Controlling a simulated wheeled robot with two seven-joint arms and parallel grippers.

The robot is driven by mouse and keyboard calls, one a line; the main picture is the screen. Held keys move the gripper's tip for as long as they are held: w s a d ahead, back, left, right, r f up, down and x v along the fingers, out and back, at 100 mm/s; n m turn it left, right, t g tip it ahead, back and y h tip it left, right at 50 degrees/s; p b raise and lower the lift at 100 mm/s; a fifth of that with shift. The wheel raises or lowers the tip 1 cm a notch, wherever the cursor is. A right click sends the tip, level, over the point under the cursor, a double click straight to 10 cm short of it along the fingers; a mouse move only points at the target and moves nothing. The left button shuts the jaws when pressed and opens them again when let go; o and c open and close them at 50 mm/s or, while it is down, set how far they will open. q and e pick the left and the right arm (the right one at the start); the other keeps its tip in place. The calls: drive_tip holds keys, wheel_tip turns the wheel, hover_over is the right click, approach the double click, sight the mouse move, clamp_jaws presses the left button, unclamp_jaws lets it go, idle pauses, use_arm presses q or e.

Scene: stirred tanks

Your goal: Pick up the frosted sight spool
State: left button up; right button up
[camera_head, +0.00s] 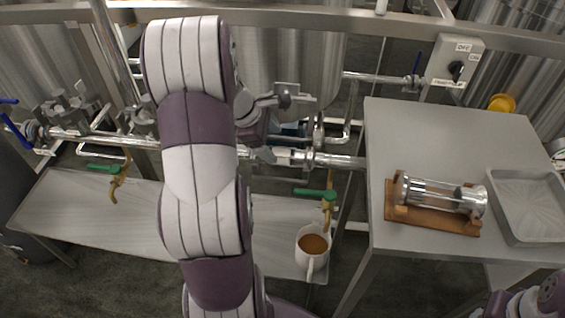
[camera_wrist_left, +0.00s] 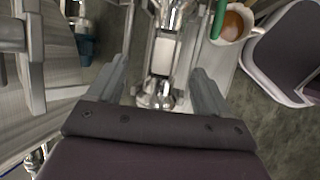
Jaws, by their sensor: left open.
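The frosted sight spool (camera_head: 284,155) is a short whitish tube between shiny metal end fittings, in line with the horizontal pipe below the steel tank. In the left wrist view its pale body (camera_wrist_left: 163,56) lies between the clamped ends, ahead of my jaws. My left gripper (camera_head: 280,125) is open and empty, just above and beside the spool. In the left wrist view its two fingers (camera_wrist_left: 160,88) stand on either side of the spool's near metal fitting, apparently not touching it. My right gripper is not in view; only part of my right arm shows at the lower right corner.
A clear glass spool (camera_head: 440,196) lies on a wooden cradle (camera_head: 427,219) on the grey table (camera_head: 455,135), beside a grey tray (camera_head: 535,238). A mug (camera_head: 312,249) stands on the low bench (camera_head: 85,206), near a green-handled valve (camera_head: 318,193). A switch box (camera_head: 455,60) is above the table.

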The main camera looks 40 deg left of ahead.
sight(278, 151)
use_arm(q)
drive_tip(key=shift+w+f, duration=0.2)
drive_tip(key=shift+f, duration=0.35)
drive_tip(key=b+x, duration=0.1)
drive_tip(key=x, duration=0.2)
drive_tip(key=b+x, duration=0.1)
drive_tip(key=x, duration=0.1)
drive_tip(key=shift+s+d+f+b, duration=0.1)
drive_tip(key=shift+s+f+b, duration=0.1)
drive_tip(key=shift+s+b, duration=0.2)
drive_tip(key=shift+w+f, duration=0.1)
drive_tip(key=shift+w, duration=0.05)
drive_tip(key=shift+c, duration=0.9)
drive_tip(key=c, duration=1)
drive_tip(key=shift+c, duration=1)
drive_tip(key=shift+r, duration=0.25)
